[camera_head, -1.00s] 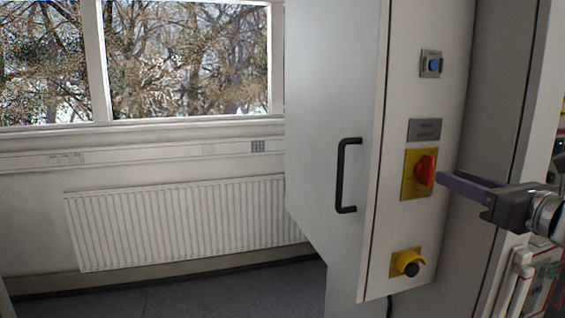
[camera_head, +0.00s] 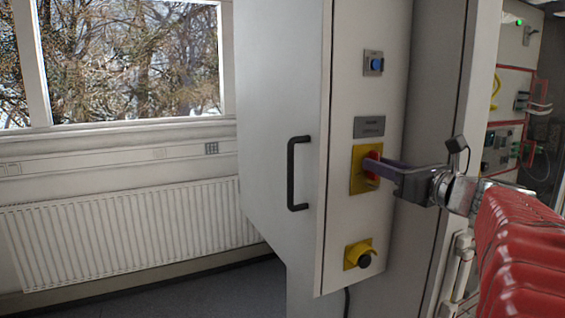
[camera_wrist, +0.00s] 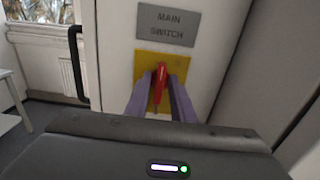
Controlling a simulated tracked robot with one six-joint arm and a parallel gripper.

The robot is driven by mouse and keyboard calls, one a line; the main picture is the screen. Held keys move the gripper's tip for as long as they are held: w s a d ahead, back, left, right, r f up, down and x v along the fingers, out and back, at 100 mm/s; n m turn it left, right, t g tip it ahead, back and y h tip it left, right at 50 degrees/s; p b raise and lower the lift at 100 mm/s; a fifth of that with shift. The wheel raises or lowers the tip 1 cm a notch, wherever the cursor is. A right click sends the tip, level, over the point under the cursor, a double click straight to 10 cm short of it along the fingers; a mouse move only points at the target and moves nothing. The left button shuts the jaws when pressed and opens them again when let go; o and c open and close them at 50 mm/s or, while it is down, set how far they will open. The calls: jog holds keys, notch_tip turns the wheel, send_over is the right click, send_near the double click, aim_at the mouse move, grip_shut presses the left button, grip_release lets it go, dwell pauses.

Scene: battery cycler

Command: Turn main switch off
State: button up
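The main switch is a red rotary handle (camera_head: 374,158) on a yellow plate (camera_head: 358,182), under a grey label (camera_head: 369,127) on the cabinet's narrow panel. In the wrist view the label (camera_wrist: 166,25) reads MAIN SWITCH, and the red handle (camera_wrist: 159,85) stands nearly upright on the yellow plate (camera_wrist: 148,62). My gripper (camera_head: 376,169) has its purple fingers at the switch and hides part of the handle in the head view. In the wrist view the gripper (camera_wrist: 160,88) is open, with one finger on each side of the handle and gaps showing between.
A blue button (camera_head: 376,64) sits above the switch and a black knob on a yellow collar (camera_head: 358,252) below it. A black door handle (camera_head: 292,174) sticks out to the left. Equipment racks (camera_head: 508,100) stand at the right.

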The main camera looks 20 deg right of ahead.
grip_shut()
jog(key=shift+n, duration=0.5)
jog(key=n, duration=0.3)
jog(key=shift+a, duration=0.1)
jog(key=n, duration=0.9)
jog(key=f+n, duration=0.1)
jog(key=n, duration=0.4)
jog(key=shift+a, duration=0.3)
jog(key=shift+o, duration=1.1)
grip_release()
jog(key=shift+r, duration=0.1)
